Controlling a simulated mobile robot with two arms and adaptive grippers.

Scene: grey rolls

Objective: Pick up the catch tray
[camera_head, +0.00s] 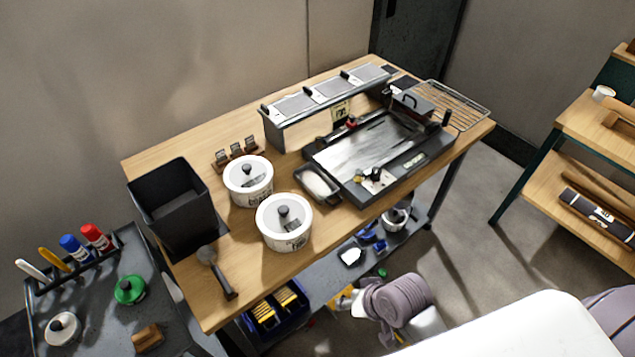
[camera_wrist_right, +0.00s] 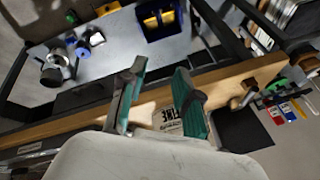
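The catch tray is probably the small dark, rounded tray with a pale inside (camera_head: 318,184), at the left end of the dark griddle (camera_head: 368,150) on the wooden table. I cannot be sure that this is the one. It lies level and close against the griddle. My right gripper shows in the right wrist view (camera_wrist_right: 159,74). Its two teal-padded fingers are apart with nothing held between them. It is in front of the table edge, and a labelled white pot shows beyond the gap. My left gripper is not in view.
Two white lidded pots (camera_head: 248,181) (camera_head: 284,222) stand left of the tray. A black bin (camera_head: 171,205) and a scraper (camera_head: 216,273) are farther left. A topping rail (camera_head: 326,101) stands behind. A blue bin (camera_head: 272,311) sits on the lower shelf.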

